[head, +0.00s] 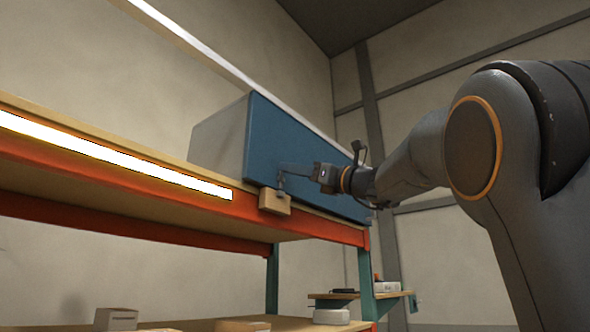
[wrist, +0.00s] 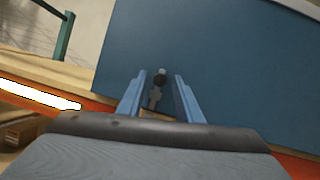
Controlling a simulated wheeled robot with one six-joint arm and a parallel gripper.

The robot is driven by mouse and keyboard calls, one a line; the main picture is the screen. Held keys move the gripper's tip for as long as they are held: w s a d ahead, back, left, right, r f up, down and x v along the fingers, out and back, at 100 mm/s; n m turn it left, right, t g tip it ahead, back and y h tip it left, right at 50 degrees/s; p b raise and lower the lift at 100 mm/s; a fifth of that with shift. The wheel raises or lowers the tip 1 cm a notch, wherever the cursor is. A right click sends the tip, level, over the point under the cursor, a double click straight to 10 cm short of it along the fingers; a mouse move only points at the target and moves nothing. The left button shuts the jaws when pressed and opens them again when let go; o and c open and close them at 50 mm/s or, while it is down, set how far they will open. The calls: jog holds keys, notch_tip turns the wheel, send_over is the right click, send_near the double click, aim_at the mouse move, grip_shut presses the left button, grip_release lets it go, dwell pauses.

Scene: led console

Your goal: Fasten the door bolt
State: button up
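The door bolt (wrist: 158,80) shows in the wrist view as a small dark knob with a grey metal piece below it, against the blue door panel (wrist: 220,70). In the head view the panel (head: 300,150) is the front of a grey box on the upper shelf. My gripper (wrist: 160,80) is open, with one finger on each side of the bolt and visible gaps to it. In the head view my gripper (head: 283,172) is at the panel's lower left part. The bolt is too small there to tell its position.
A wooden block (head: 274,203) sits at the orange shelf beam just below my gripper. A lit white strip (head: 110,155) runs along the shelf front at left. Room in front of the panel looks clear.

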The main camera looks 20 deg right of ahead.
aim_at(282, 177)
grip_shut()
jog(key=shift+f, duration=0.1)
jog(key=shift+f+b, duration=1.5)
jog(key=shift+o, duration=1)
grip_release()
jog(key=shift+w+d, duration=0.1)
jog(key=b+v, duration=0.3)
jog(key=v, duration=0.4)
jog(key=shift+s, duration=0.35)
